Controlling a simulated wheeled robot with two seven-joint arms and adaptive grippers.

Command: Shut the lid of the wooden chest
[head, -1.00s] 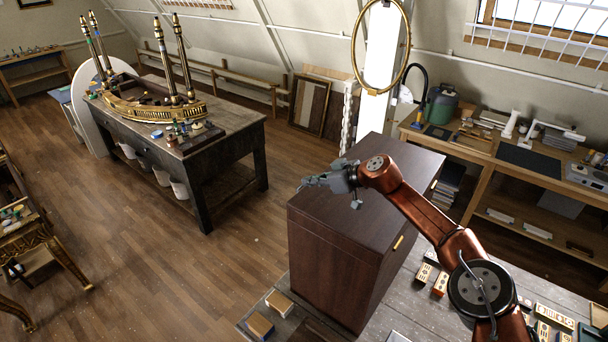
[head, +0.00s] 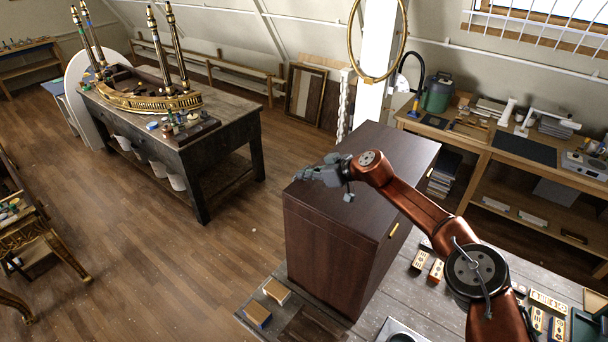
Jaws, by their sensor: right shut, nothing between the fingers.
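The wooden chest (head: 330,245) is a tall dark brown box standing on the grey plank table. Its top, the lid (head: 398,150), lies flat and looks level with the walls; I see no gap. A brass-coloured fitting (head: 394,230) shows on its right side near the top edge. My right gripper (head: 300,174) is shut and empty, over the left part of the lid, pointing left. I cannot tell if it touches the lid. My right arm crosses the chest's right side. My left gripper is not in view.
The grey plank table (head: 425,300) holds small wooden blocks (head: 270,300) at the front left and several domino-like tiles (head: 436,270) at the right. A workbench (head: 480,150) stands behind at the right. Open floor lies left of the chest.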

